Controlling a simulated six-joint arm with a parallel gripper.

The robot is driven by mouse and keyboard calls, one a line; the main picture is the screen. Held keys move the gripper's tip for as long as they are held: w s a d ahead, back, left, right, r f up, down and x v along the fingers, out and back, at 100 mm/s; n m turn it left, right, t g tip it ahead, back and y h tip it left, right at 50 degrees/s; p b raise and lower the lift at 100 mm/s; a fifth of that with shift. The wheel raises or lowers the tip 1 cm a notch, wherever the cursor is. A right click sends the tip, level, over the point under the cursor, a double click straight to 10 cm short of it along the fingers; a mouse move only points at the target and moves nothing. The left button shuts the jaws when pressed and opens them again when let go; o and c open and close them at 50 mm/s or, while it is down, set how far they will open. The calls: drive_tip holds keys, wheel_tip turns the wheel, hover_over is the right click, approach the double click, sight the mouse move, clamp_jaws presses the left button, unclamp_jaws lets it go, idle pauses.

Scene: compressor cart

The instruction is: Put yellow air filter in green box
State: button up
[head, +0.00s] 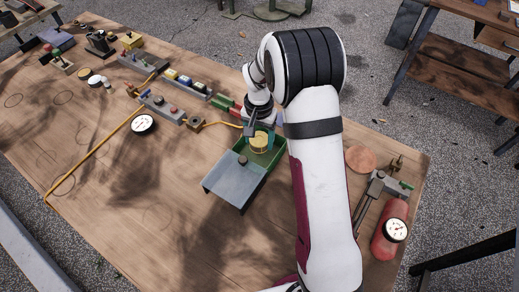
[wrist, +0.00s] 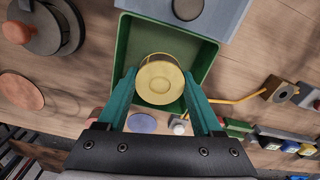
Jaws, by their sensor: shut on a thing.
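The yellow air filter (wrist: 160,84) is a round, ribbed disc-like piece held between the two teal fingers of my gripper (wrist: 158,78). In the head view, the filter (head: 260,142) shows at the open green box, with my gripper (head: 259,132) around it. The green box (wrist: 124,40) is open, and its floor shows beyond the filter in the wrist view. The filter overlaps the box opening; I cannot tell whether it touches the floor. The box (head: 279,158) is partly hidden by my arm in the head view.
The grey lid (head: 232,184) with a dark knob lies open on the box's front-left side. A pressure gauge (head: 142,124), grey blocks with buttons and a yellow hose (head: 88,162) lie left. A red cylinder with a gauge (head: 383,240) lies right. The front-left tabletop is bare.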

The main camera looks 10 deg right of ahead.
sight(259, 155)
wheel_tip(259, 155, down, 5)
drive_tip(key=shift+r, duration=0.1)
drive_tip(key=o, duration=1.3)
drive_tip(key=shift+o, duration=0.2)
